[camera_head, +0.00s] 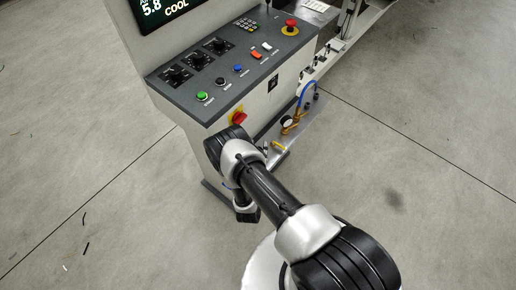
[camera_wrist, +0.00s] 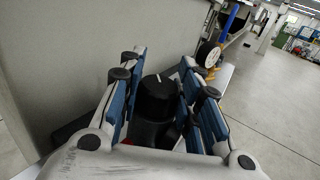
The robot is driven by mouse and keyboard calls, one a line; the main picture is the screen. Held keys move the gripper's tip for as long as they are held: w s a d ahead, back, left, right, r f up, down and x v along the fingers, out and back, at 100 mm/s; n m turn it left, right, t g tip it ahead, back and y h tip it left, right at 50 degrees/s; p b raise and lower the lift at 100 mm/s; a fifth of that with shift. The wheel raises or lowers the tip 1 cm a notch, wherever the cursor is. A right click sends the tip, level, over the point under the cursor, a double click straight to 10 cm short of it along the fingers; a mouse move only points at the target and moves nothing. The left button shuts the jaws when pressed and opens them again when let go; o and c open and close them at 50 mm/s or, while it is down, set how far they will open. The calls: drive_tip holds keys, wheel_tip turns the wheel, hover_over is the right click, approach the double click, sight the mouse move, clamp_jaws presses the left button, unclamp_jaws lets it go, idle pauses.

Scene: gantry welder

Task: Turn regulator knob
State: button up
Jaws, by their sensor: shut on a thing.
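The regulator knob (camera_wrist: 156,97) is a black round knob with a white mark on its top. In the wrist view it sits between the two blue-padded fingers of my gripper (camera_wrist: 158,90), which are closed around it. A black body lies below the knob, partly hidden by the fingers and palm. In the head view my arm reaches to the lower front of the grey machine. The knob and my fingertips are hidden there behind the arm.
The machine's control panel (camera_head: 228,88) carries several dials and buttons, with a red emergency stop (camera_head: 290,27). A red and yellow switch (camera_head: 239,117) is close above my arm. A gauge with a blue hose (camera_head: 308,95) stands to the right.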

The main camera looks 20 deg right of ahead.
drive_tip(key=shift+n+t+y, duration=0.6)
drive_tip(key=shift+n+y, duration=0.6)
drive_tip(key=shift+y, duration=0.9)
drive_tip(key=o, duration=1.1)
wheel_tip(320, 180, up, 10)
